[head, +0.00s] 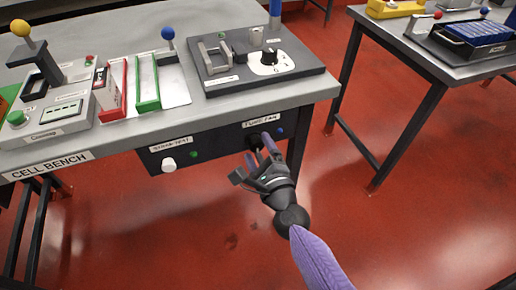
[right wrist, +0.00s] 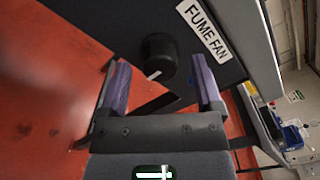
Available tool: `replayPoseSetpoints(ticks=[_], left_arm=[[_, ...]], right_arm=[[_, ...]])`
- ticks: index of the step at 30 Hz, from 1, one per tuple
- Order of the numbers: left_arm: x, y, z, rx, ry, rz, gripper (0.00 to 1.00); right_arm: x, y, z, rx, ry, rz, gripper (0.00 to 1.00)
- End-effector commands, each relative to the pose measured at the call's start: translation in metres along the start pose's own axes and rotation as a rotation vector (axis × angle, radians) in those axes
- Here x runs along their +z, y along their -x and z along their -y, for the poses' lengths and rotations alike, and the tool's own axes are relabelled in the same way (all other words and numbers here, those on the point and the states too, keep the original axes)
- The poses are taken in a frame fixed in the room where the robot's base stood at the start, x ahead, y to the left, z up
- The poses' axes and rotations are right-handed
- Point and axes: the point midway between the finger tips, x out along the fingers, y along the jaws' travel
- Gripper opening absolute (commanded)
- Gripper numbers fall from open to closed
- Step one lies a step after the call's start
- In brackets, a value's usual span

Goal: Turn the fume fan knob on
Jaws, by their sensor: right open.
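The black fume fan knob (head: 254,140) is on the dark panel under the bench front, below the FUME FAN label (head: 260,121). In the right wrist view the knob (right wrist: 160,55) shows a white pointer mark on its lower edge, beside the label (right wrist: 204,31). My right gripper (head: 255,162) is in front of the panel, close to the knob. Its jaws are open, with one purple finger on each side of the knob in the right wrist view (right wrist: 160,84). I cannot tell whether either finger touches it. My left gripper is not in view.
A white knob (head: 168,164) sits left on the same dark panel (head: 215,146), by another label. A small blue dot (head: 281,131) is right of the fume fan knob. The grey cell bench (head: 200,112) overhangs the panel. Red floor (head: 400,215) is open to the right.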

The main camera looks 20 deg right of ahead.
Motion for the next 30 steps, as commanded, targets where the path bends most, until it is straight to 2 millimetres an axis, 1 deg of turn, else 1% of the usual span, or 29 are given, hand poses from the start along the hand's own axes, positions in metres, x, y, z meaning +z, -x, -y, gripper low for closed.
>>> replayPoseSetpoints(ticks=[3, 9, 10, 11, 12, 14, 15, 17, 18, 20, 21, 22, 30], left_arm=[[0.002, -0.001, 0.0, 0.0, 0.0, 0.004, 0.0], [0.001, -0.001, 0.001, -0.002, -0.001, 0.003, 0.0], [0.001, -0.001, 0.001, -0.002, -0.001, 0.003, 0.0], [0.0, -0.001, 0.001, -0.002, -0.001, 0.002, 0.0], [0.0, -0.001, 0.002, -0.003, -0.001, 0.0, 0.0], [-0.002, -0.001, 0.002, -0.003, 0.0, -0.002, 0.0], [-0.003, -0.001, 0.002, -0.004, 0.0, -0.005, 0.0], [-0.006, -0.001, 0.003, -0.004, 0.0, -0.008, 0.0], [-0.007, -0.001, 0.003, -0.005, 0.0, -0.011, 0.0], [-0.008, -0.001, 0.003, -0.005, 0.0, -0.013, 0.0], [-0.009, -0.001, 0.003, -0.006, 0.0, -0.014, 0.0], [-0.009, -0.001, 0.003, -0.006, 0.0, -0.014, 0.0], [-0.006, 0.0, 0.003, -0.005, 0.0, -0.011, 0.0]], right_arm=[[0.0, -0.006, 0.0, 0.0, 0.0, 0.0, 0.83], [0.0, -0.007, 0.0, 0.001, 0.001, -0.001, 0.83], [0.0, -0.006, 0.0, 0.001, 0.001, -0.001, 0.81], [0.0, -0.006, 0.0, 0.001, 0.001, -0.001, 0.74], [0.0, -0.006, 0.0, 0.001, 0.001, -0.001, 0.66], [0.0, -0.006, 0.0, 0.001, 0.001, -0.001, 0.53], [0.0, -0.006, 0.0, 0.001, 0.001, -0.001, 0.45], [0.0, -0.006, 0.0, 0.001, 0.001, -0.001, 0.32], [0.0, -0.006, 0.0, 0.001, 0.001, -0.001, 0.24], [0.0, -0.006, 0.0, 0.001, 0.001, -0.001, 0.11], [0.0, -0.006, 0.0, 0.001, 0.001, -0.001, 0.02], [0.0, -0.006, 0.0, 0.001, 0.001, -0.001, 0.0], [0.0, -0.006, 0.0, 0.002, 0.024, -0.001, 0.0]])
